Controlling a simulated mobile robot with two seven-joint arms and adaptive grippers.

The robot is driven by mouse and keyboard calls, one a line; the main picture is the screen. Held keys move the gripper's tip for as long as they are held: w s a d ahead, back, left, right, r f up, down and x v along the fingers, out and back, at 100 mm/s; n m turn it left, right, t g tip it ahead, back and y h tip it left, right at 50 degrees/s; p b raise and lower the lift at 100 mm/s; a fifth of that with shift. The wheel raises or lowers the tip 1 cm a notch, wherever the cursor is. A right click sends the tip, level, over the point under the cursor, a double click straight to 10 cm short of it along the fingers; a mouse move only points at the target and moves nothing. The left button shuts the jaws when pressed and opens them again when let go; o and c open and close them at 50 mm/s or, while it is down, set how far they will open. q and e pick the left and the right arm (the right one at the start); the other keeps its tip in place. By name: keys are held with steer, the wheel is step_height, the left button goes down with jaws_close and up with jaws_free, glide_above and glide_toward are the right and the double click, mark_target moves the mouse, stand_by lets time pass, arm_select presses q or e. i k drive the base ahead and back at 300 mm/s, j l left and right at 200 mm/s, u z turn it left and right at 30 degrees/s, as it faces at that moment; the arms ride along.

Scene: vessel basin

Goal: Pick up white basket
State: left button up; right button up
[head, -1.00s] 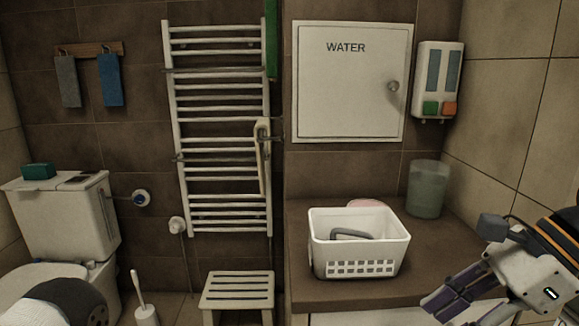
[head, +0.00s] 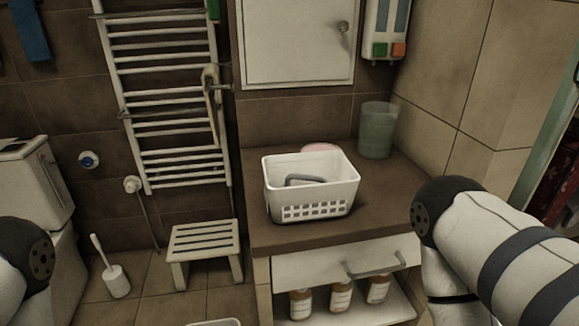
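The white basket (head: 311,188) stands upright on the brown countertop (head: 350,230) in the middle of the head view. It has slotted holes low on its front, and a grey curved handle-like piece (head: 305,181) shows inside it. Neither gripper is in the frame now. Part of my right arm shows at the right, in front of the cabinet's right end, and part of my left arm shows at the left edge. Nothing touches the basket.
A translucent cup (head: 377,130) and a pink item (head: 322,148) stand behind the basket. Below the counter are a drawer with a handle (head: 375,265) and a shelf with brown bottles (head: 340,298). A stool (head: 205,242) and toilet brush (head: 115,278) stand left on the floor.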

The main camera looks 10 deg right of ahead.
mark_target(308, 201)
steer(key=i+j, duration=0.15)
steer(key=j, duration=0.2)
steer(key=i+j, duration=0.1)
steer(key=j, duration=0.25)
steer(key=i+j, duration=0.15)
steer(key=j, duration=0.15)
steer(key=i+j+z, duration=0.1)
steer(key=i+j, duration=0.25)
steer(key=j, duration=0.15)
steer(key=l, duration=0.35)
